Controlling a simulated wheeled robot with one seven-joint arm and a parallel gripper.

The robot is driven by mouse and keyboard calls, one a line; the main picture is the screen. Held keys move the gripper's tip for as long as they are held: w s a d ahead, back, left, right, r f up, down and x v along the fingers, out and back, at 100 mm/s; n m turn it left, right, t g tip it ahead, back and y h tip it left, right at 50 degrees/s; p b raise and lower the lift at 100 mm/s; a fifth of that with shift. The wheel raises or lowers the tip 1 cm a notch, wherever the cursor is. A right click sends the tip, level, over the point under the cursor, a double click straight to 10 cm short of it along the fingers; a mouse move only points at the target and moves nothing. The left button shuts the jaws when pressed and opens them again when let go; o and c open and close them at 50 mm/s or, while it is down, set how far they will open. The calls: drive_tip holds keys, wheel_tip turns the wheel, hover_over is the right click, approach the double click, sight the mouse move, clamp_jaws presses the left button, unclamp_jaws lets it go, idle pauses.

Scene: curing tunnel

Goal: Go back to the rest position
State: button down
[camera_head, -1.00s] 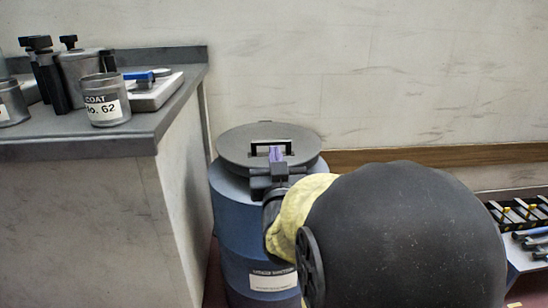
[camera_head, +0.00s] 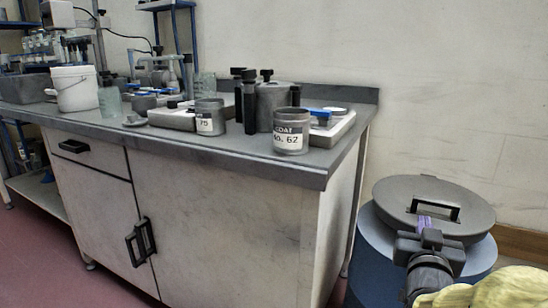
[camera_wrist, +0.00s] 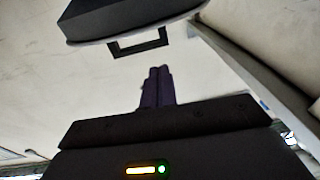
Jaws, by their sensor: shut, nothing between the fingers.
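My gripper (camera_head: 425,223) is at the lower right of the head view, in front of the lid (camera_head: 433,207) of a blue drum (camera_head: 374,268). Its purple fingers are together with nothing between them. In the wrist view the two fingers (camera_wrist: 158,72) point up the picture, side by side. The dark edge of the lid (camera_wrist: 125,12) and its black handle (camera_wrist: 139,43) show beyond the fingertips, with a visible gap between them. My yellow-sleeved arm hides the drum's lower right part.
A grey-topped bench (camera_head: 245,152) fills the middle and left. It carries a can labelled No. 62 (camera_head: 291,131), a can marked 75 (camera_head: 210,117), a white bucket (camera_head: 75,88) and dark bottles. Red floor (camera_head: 40,245) is free at the front left. A pale wall stands behind.

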drive_tip(key=w+a+f+n+g+y+p, duration=0.2)
drive_tip(key=a+g+y+p, duration=0.2)
drive_tip(key=a+p, duration=0.2)
drive_tip(key=s+a+f+n+g+y+p, duration=0.2)
drive_tip(key=s+a+n+g+y+p, duration=0.15)
drive_tip(key=s+a+g+p, duration=0.75)
wheel_tip(320, 180, up, 37)
drive_tip(key=s+p, duration=0.1)
drive_tip(key=p, duration=3.7)
drive_tip(key=shift+t+y+p, duration=0.3)
drive_tip(key=shift+t+y, duration=0.05)
drive_tip(key=shift+t, duration=0.05)
